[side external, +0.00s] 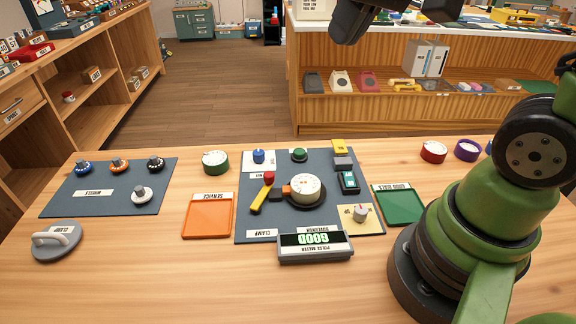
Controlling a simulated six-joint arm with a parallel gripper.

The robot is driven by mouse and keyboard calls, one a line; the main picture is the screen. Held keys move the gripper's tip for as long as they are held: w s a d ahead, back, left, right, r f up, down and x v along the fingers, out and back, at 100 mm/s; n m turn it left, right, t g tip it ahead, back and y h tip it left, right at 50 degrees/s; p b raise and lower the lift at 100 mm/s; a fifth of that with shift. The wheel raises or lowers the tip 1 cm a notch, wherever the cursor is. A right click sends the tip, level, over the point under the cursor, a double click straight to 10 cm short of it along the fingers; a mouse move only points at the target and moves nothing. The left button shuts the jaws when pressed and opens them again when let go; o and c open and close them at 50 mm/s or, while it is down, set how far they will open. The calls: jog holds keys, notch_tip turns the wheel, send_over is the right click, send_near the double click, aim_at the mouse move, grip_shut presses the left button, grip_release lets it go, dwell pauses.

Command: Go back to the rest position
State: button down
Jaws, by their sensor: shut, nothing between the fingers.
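My gripper (350,28) is a dark shape at the top edge, partly cut off by the frame. It is shut and empty, high above the far side of the bench and apart from everything on it. A round white dial (306,187) sits on a dark base on the grey work mat (262,226). A red and yellow lever (262,193) lies to its left. The orange service tray (208,216) and the green tray (400,205) look empty.
A grey mat (92,205) at left holds several small wheels. A grey clamp piece (57,241) lies in front of it. A green-rimmed dial (215,161), a red dial (433,152) and a purple dial (467,150) stand along the back. The front left bench is clear.

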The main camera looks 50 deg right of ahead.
jog(key=s+a+t+y, duration=0.1)
jog(key=s+a+t, duration=0.1)
jog(key=s, duration=0.7)
jog(key=shift+a+t, duration=0.3)
dwell(1.3)
